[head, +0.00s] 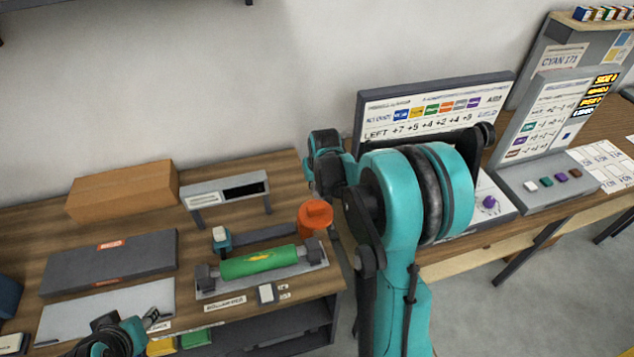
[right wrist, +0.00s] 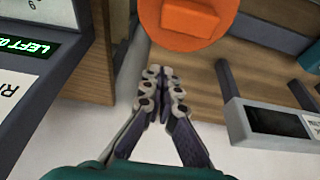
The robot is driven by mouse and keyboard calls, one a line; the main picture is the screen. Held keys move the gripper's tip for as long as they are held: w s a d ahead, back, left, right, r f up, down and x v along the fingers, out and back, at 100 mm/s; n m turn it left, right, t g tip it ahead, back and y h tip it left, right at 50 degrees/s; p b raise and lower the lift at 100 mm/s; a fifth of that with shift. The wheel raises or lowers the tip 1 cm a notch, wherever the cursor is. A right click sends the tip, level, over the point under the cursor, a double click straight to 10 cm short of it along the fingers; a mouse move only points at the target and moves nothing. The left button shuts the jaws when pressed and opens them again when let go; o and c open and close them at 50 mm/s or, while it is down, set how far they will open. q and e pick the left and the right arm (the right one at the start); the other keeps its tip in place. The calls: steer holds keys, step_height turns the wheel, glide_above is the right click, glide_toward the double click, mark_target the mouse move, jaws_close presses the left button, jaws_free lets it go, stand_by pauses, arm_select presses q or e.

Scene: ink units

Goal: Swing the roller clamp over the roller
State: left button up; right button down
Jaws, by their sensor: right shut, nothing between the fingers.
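A green roller (head: 260,262) lies in a grey stand on the wooden bench in the head view. A dark bar lies behind it, with a small teal and white piece (head: 221,238) at its left end; I cannot tell which part is the roller clamp. An orange round knob or cap (head: 315,214) stands behind the roller's right end. My right gripper (right wrist: 164,75) is shut and empty, its fingertips near the orange cap (right wrist: 188,18) in the right wrist view; I see no clear contact. My left gripper (head: 152,317) is low at the left, its jaws unclear.
A cardboard box (head: 122,190), a dark grey case (head: 110,262) and a grey raised unit (head: 228,192) stand on the bench. A label panel (head: 432,108) and a button console (head: 550,185) stand to the right. My right arm blocks part of the middle.

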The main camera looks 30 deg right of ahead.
mark_target(316, 211)
steer(key=s, duration=0.2)
steer(key=s+a+f, duration=0.1)
steer(key=shift+s+f, duration=0.1)
steer(key=shift+s, duration=0.2)
steer(key=shift+f, duration=0.1)
